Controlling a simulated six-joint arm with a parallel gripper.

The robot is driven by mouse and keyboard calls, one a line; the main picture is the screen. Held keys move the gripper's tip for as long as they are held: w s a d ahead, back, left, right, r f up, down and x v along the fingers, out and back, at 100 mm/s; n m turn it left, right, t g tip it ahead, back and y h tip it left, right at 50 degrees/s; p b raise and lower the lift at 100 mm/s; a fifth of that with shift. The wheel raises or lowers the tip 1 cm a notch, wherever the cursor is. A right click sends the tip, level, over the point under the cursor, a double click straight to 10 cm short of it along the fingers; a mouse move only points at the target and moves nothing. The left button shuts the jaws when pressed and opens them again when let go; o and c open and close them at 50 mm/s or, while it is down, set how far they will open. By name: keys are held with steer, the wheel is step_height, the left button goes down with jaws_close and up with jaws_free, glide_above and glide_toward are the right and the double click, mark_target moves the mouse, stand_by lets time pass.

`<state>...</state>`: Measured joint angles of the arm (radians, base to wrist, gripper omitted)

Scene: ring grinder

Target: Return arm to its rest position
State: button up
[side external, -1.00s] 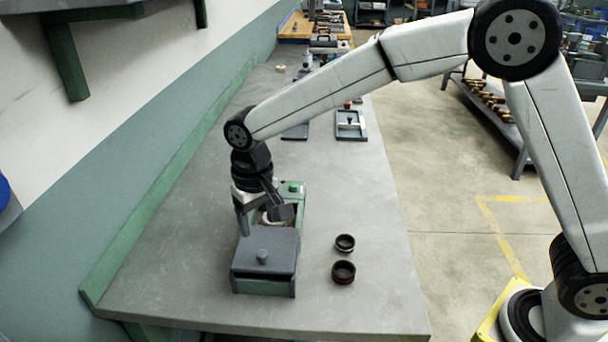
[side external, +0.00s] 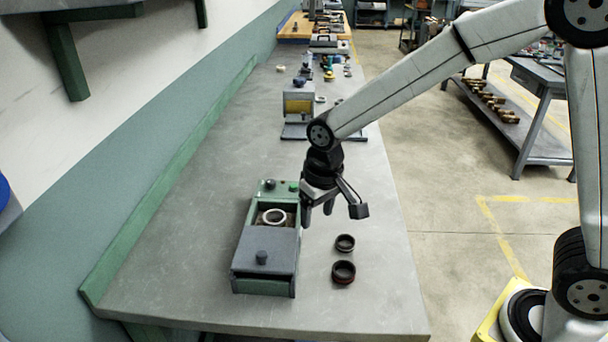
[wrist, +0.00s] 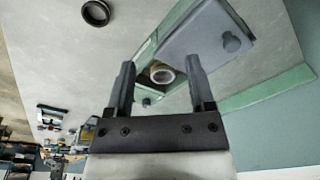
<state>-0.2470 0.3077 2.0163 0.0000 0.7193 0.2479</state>
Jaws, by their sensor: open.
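My gripper (side external: 318,215) is open and empty, raised above the bench just right of the ring grinder. The grinder (side external: 252,240) is a green box with a grey lid (side external: 268,246) over its front part and a dark knob on the lid. A light metal ring (side external: 274,217) lies in the uncovered part of the grinder. In the wrist view, my two fingers (wrist: 160,85) stand apart, and the ring (wrist: 162,74) shows between them, farther off. The grey lid also shows in the wrist view (wrist: 200,45).
Two dark rings lie on the bench right of the grinder, one farther back (side external: 345,243) and one nearer (side external: 343,272). A grey device with a yellow panel (side external: 298,105) stands behind. The left front of the grey bench (side external: 170,270) is clear. A green strip and wall border the left.

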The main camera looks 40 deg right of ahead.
steer(key=s+d+f+t, duration=0.1)
steer(key=s+d+f, duration=0.2)
steer(key=s+d, duration=0.7)
steer(key=shift+s, duration=0.85)
